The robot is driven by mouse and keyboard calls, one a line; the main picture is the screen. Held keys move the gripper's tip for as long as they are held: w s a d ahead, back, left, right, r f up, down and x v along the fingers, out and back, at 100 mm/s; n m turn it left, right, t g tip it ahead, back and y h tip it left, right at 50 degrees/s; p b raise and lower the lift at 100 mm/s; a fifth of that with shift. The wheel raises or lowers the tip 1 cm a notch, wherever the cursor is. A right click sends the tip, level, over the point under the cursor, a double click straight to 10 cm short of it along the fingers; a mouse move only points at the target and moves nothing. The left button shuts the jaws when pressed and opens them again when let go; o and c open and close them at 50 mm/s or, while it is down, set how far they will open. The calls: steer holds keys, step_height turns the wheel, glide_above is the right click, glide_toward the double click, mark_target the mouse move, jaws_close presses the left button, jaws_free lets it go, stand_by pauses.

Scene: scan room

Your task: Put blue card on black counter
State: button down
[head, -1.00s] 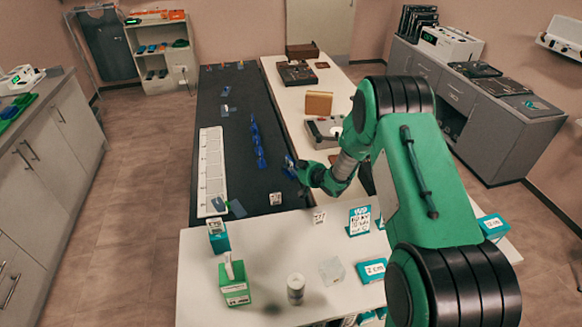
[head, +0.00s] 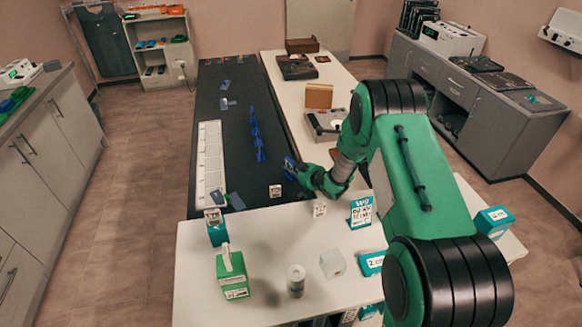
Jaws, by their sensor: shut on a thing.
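The black counter (head: 225,140) is a long dark surface running away from me in the middle of the head view. My gripper (head: 291,168) is over its right edge, near the front, and is shut on a small blue thing that looks like the blue card (head: 288,173). The fingers and arm partly hide it, and I cannot tell whether it touches the counter.
A row of blue pieces (head: 257,137) stands mid-counter, beside a long white strip (head: 210,160). A small white label block (head: 275,191) is near my gripper. The white front table (head: 250,250) holds a green box (head: 232,275) and a white cylinder (head: 296,281).

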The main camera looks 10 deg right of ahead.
steer(key=shift+f, duration=0.6)
steer(key=shift+f+b, duration=0.6)
stand_by(0.4)
steer(key=c, duration=1.6)
jaws_free()
steer(key=shift+s+d, duration=0.1)
steer(key=shift+s, duration=0.05)
steer(key=shift+s+d+r, duration=0.2)
steer(key=shift+s+r, duration=0.1)
steer(key=shift+s, duration=0.15)
steer(key=shift+v, duration=0.9)
step_height(320, 180, up, 5)
steer(key=shift+w+r, duration=0.1)
steer(key=shift+r, duration=0.8)
